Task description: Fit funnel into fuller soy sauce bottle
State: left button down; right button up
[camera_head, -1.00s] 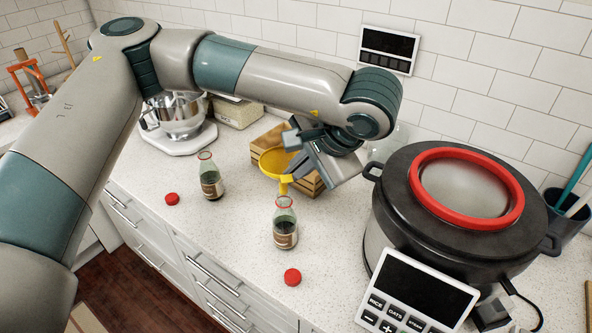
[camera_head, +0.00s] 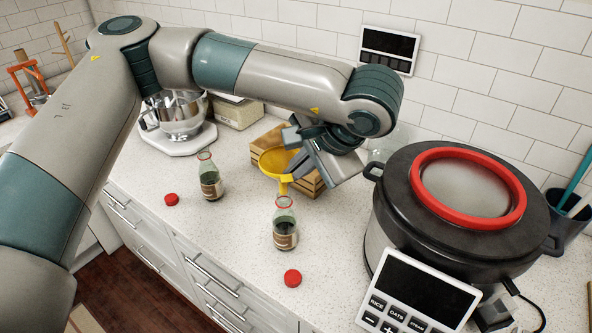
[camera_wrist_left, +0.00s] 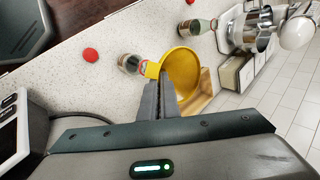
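My left gripper (camera_head: 296,170) is shut on a yellow funnel (camera_head: 272,163) by its rim. It holds the funnel above the counter with the spout pointing down, just over the mouth of the nearer soy sauce bottle (camera_head: 285,234). I cannot tell whether the spout tip is inside the neck. In the left wrist view the funnel (camera_wrist_left: 182,70) covers part of the nearer bottle (camera_wrist_left: 130,64). The other open bottle (camera_head: 210,182) stands upright farther left. Both bottles hold dark liquid; which is fuller is hard to tell. My right gripper is not in view.
One red cap (camera_head: 292,278) lies in front of the nearer bottle, another (camera_head: 171,199) by the farther one. A wooden crate (camera_head: 311,182) stands behind the funnel. A large rice cooker (camera_head: 385,225) stands right, a stand mixer (camera_head: 178,140) back left.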

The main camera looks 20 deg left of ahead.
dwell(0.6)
pick_arm(q)
jog(key=shift+b, duration=0.35)
dwell(0.5)
jog(key=shift+f+b, duration=0.45)
jog(key=shift+f, duration=0.05)
jog(key=shift+f+b, duration=1.15)
jog(key=shift+f, duration=0.15)
jog(key=shift+a+f, duration=0.1)
jog(key=shift+f, duration=0.05)
